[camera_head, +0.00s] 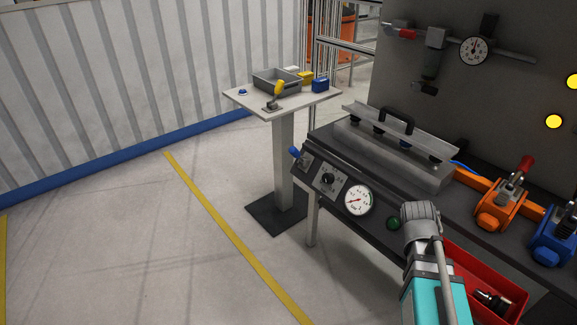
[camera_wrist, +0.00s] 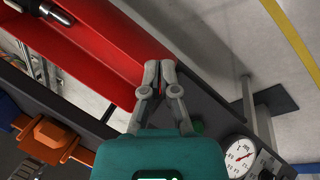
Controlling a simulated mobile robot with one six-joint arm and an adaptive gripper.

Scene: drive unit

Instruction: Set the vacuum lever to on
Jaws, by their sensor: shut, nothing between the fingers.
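The likely vacuum lever, a small lever with a blue handle (camera_head: 295,152), sits at the left end of the bench's front panel. Its handle tilts up and left; I cannot read any on or off marking. To its right are a black knob (camera_head: 327,179) and a round white gauge (camera_head: 358,200). The gauge also shows in the wrist view (camera_wrist: 240,156), where I cannot make out the lever. My gripper (camera_wrist: 160,70) is shut and empty, its fingertips in front of the red bin. In the head view my arm is at lower right, well right of the lever, and the fingers are hidden.
A red bin (camera_head: 462,262) hangs at the bench front. A green button (camera_head: 393,223) is on the panel. Orange (camera_head: 497,205) and blue (camera_head: 555,240) clamps stand at right. Floor at left is clear.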

